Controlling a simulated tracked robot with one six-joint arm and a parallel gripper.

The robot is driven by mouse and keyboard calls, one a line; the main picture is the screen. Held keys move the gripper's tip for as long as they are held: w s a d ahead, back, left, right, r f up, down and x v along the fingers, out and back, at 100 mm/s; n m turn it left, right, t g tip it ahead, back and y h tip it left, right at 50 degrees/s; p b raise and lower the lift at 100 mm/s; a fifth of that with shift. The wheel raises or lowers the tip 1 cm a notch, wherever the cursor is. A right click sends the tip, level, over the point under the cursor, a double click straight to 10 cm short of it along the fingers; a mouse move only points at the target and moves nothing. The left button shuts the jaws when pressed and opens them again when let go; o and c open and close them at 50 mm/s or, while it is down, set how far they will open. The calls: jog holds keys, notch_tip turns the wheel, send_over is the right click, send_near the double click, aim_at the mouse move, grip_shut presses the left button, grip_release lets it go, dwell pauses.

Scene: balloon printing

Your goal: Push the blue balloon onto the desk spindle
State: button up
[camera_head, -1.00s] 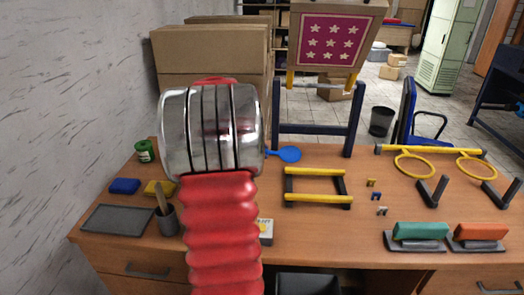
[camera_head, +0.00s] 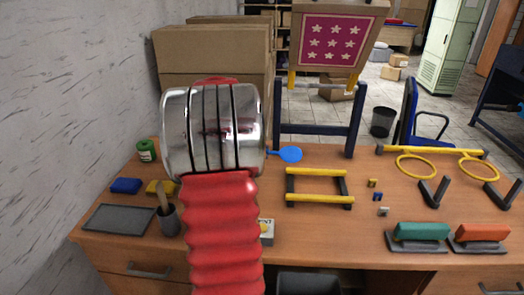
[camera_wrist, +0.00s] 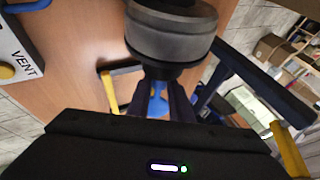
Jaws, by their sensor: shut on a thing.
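The blue balloon (camera_head: 290,154) shows in the head view just right of my arm's metal section, its round end to the right and its narrow end running left behind my arm. In the wrist view the blue balloon (camera_wrist: 158,101) is between the dark fingers of my gripper (camera_wrist: 163,103), which is shut on it. A grey and black round part (camera_wrist: 170,38) stands right above the balloon there; it may be the spindle. I cannot tell whether the balloon touches it or is around it. My arm hides the gripper and this part in the head view.
A yellow-barred frame (camera_head: 318,185) stands on the desk (camera_head: 340,250) right of my arm. A white VENT box (camera_wrist: 22,48) with a yellow button is near. A dark blue stand (camera_head: 318,130) carries the starred panel (camera_head: 333,38) behind. Cardboard boxes (camera_head: 212,55) are at the back left.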

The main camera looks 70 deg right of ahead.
dwell(0.5)
jog(key=shift+s+d, duration=0.1)
jog(key=shift+s, duration=0.55)
jog(key=shift+w, duration=0.6)
dwell(2.6)
jog(key=shift+s, duration=0.6)
jog(key=shift+s+d, duration=0.2)
jog(key=shift+s, duration=0.55)
jog(key=shift+s+d, duration=0.15)
jog(key=shift+s, duration=0.55)
jog(key=s+a+r, duration=0.2)
jog(key=a+r, duration=0.3)
jog(key=a, duration=0.4)
jog(key=s+a+r, duration=0.2)
jog(key=a+r, duration=0.3)
jog(key=a, duration=0.4)
